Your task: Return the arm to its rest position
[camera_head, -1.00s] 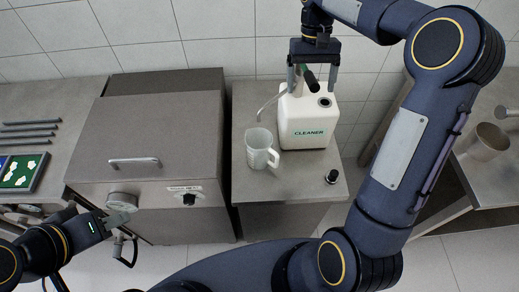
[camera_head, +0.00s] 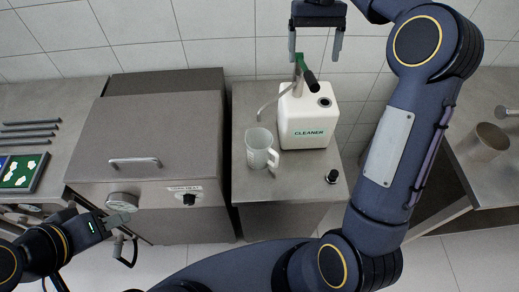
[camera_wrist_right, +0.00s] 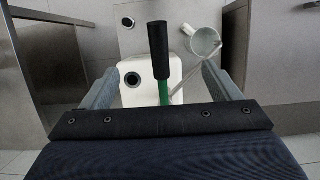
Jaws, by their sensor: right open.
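My right gripper (camera_head: 315,52) is at the top of the head view, open and empty, its two fingers pointing down. It is just above the black pump handle (camera_head: 310,80) in the picture. The handle belongs to the white CLEANER canister (camera_head: 308,118). In the right wrist view, the open fingers (camera_wrist_right: 160,82) show on either side of the black handle (camera_wrist_right: 157,52) and the canister (camera_wrist_right: 140,95), apart from the handle.
A measuring jug (camera_head: 258,150) stands left of the canister on the steel stand (camera_head: 265,190), with a small black knob (camera_head: 332,176) in front. A lidded steel machine (camera_head: 150,130) is to the left. A metal cup (camera_head: 485,142) stands on the right-hand table.

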